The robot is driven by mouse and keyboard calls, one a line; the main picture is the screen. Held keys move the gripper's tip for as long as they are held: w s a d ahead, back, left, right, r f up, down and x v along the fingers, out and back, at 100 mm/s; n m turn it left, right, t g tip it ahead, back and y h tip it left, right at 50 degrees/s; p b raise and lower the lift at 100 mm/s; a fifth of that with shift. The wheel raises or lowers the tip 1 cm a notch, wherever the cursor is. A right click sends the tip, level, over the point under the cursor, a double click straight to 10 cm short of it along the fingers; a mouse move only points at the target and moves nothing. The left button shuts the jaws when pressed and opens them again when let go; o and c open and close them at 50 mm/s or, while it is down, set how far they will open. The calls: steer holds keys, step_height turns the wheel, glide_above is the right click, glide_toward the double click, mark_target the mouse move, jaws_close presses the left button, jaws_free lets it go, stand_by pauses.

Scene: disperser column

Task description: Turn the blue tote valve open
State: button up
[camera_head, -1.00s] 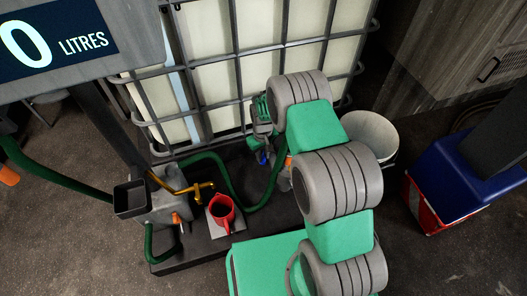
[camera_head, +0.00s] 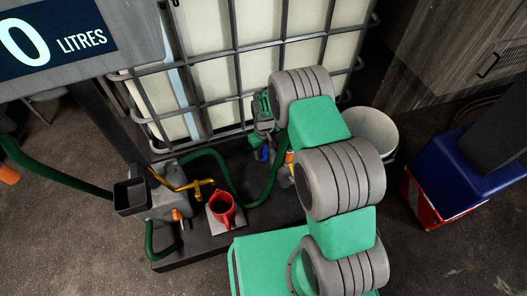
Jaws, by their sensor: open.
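The blue valve handle (camera_head: 264,153) shows as a small blue patch at the lower front of the caged white tote (camera_head: 264,48). My gripper (camera_head: 266,141) is right at the valve, in front of the tote's base. My arm covers most of the valve area on the right. The fingers are small and partly hidden; the gripper is open. I cannot tell whether the fingers touch the handle. A green hose (camera_head: 272,183) runs from near the valve down and round to the left.
A red jug (camera_head: 222,209) stands on a pale plate under a yellow tap (camera_head: 190,184) on the dark platform. A grey pump unit with a square hopper (camera_head: 130,196) is at left. A white bucket (camera_head: 375,130) and a blue-and-red box (camera_head: 445,185) stand at right. A display reads 0 LITRES (camera_head: 57,43).

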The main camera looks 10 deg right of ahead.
step_height(320, 180, up, 8)
steer(key=p, duration=0.2)
steer(key=shift+f+p, duration=0.1)
steer(key=shift+p, duration=0.2)
